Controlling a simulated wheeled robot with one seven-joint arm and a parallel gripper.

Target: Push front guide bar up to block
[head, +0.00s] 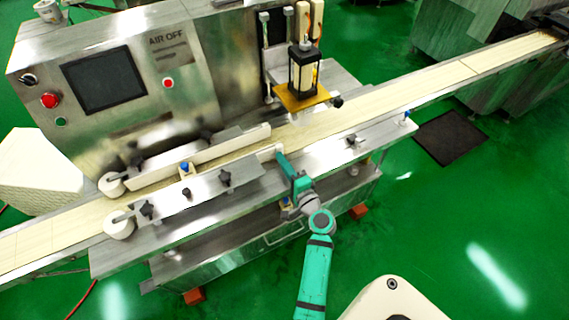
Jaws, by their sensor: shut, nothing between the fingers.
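The front guide bar (205,188) is a long metal bar with black knobs, along the near side of the pale conveyor belt. A white roller (118,223) is at its left end. A small tan block with a blue top (185,170) shows between the front bar and the rear guide bar (205,153). I cannot tell whether the front bar touches the block. My teal gripper (280,155) is shut and empty at the right end of the front bar. Whether it touches the bar is unclear.
The machine cabinet (190,70) with a screen and red button stands behind the belt (390,97). A black-framed nozzle unit (303,70) on an orange plate is beyond my gripper. Green floor (450,210) is open at the right.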

